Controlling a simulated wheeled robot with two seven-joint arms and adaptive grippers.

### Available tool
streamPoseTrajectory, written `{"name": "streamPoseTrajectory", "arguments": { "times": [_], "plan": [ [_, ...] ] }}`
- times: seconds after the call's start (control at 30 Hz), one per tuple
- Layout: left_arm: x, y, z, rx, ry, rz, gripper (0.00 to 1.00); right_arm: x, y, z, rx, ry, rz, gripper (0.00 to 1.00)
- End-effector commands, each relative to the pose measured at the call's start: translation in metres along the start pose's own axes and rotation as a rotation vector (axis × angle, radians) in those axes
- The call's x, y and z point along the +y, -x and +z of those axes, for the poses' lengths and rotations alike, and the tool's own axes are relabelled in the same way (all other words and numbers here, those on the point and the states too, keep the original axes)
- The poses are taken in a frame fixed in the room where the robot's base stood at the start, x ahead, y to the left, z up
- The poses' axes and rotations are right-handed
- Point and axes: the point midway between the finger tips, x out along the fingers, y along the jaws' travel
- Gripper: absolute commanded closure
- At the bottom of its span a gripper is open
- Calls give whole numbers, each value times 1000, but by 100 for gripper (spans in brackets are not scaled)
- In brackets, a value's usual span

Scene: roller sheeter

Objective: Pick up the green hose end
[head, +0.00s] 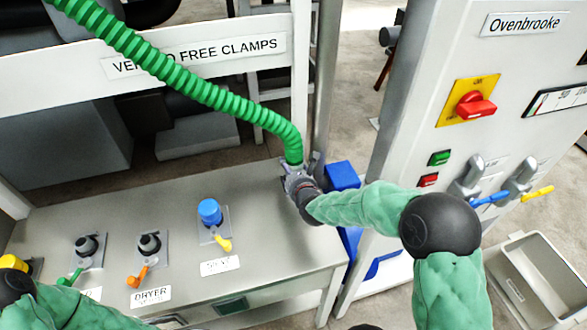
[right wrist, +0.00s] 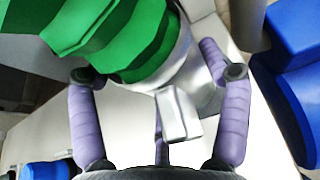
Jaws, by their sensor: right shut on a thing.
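The green hose (head: 185,78) is ribbed and comes down from the upper left in the head view. Its end (head: 292,155) has a grey metal collar, over the right end of the grey bench. My right gripper (head: 297,178) is shut on this end. In the right wrist view the green hose (right wrist: 135,45) and its metal collar (right wrist: 175,75) lie between the purple fingers of my right gripper (right wrist: 160,78). A pale lever-like piece (right wrist: 178,113) sticks out from the collar. My left gripper is out of view; only part of its arm shows at the lower left.
The bench (head: 120,215) carries capped ports with coloured levers, one with a blue cap (head: 210,211). A white rail with a sign (head: 195,55) runs behind it. A blue object (head: 342,176), a control cabinet (head: 420,110) and a grey bin (head: 540,275) stand right.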

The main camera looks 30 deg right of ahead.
Motion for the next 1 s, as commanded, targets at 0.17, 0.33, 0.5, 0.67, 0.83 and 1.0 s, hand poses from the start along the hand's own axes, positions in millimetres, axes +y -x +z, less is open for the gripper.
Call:
{"name": "streamPoseTrajectory", "arguments": {
  "times": [0.17,0.33,0.5,0.67,0.83,1.0],
  "plan": [
    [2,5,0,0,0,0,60,0,4,11,-4,0,-1,79],
    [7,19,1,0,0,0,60,1,17,38,-5,0,0,79],
    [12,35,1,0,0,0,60,13,55,60,-8,0,2,79],
    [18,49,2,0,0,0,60,26,92,74,-5,0,4,79],
    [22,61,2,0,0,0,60,41,128,74,-4,1,4,79],
    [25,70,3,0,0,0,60,51,152,74,-3,0,3,79]
  ]
}}
